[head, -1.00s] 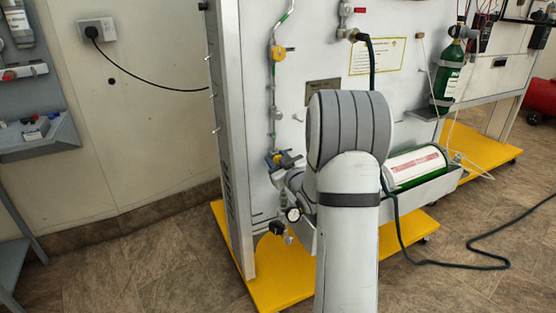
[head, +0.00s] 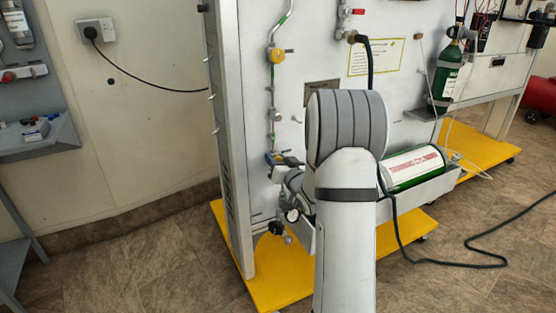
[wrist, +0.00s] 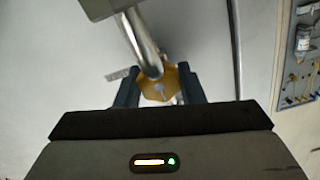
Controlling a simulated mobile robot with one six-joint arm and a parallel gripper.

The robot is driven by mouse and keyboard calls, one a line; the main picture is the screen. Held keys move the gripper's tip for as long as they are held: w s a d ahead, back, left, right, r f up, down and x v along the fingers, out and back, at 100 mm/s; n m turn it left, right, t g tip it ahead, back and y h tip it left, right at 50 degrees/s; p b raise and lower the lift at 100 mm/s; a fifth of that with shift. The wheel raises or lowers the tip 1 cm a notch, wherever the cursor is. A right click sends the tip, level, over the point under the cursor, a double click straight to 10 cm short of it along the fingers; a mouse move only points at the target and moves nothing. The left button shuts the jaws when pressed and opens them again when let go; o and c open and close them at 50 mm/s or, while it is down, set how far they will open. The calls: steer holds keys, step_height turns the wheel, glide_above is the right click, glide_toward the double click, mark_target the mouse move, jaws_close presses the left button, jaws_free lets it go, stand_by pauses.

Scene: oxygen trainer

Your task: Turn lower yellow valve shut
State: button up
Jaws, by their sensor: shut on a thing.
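The lower yellow valve (wrist: 158,88) is a yellow knob on a metal pipe, seen in the wrist view between two dark fingers. My gripper (wrist: 160,84) is shut on it, with one finger on each side of the knob. In the head view my gripper (head: 284,160) is at the lower part of the panel's pipe line, left of my arm. It covers most of the lower valve there, so the knob's angle is hard to read.
An upper yellow valve (head: 277,55) sits higher on the same pipe. A pressure gauge (head: 292,215) is below my gripper. A green cylinder (head: 415,165) lies in a tray to the right. A dark hose (head: 397,235) hangs down to the floor.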

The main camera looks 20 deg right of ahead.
stand_by(0.3)
steer(key=o, duration=1)
steer(key=shift+s, duration=0.1)
steer(key=s+p, duration=0.1)
steer(key=s, duration=0.6)
steer(key=shift+s+d+p, duration=0.15)
steer(key=shift+s+p, duration=0.15)
steer(key=s+a+r+g+h+p, duration=0.1)
steer(key=s+a+r+g+p, duration=0.15)
steer(key=r+p, duration=0.5)
steer(key=s+a+r+g+h+p, duration=0.2)
steer(key=a+r+g+p, duration=0.2)
steer(key=r+p, duration=0.4)
steer(key=s+a+r+n+g+y+p, duration=0.1)
steer(key=s+a+r+g+p, duration=0.3)
steer(key=s, duration=0.8)
steer(key=s+a+r+n+g+y+p, duration=0.1)
steer(key=s+a+r+g+p, duration=0.4)
steer(key=s+a+r+p, duration=0.3)
steer(key=s+r+p, duration=0.1)
steer(key=s+r, duration=0.2)
steer(key=r, duration=0.1)
steer(key=shift+s+a+n+p, duration=0.15)
steer(key=shift+s+n+p, duration=0.2)
steer(key=shift+s+n, duration=0.05)
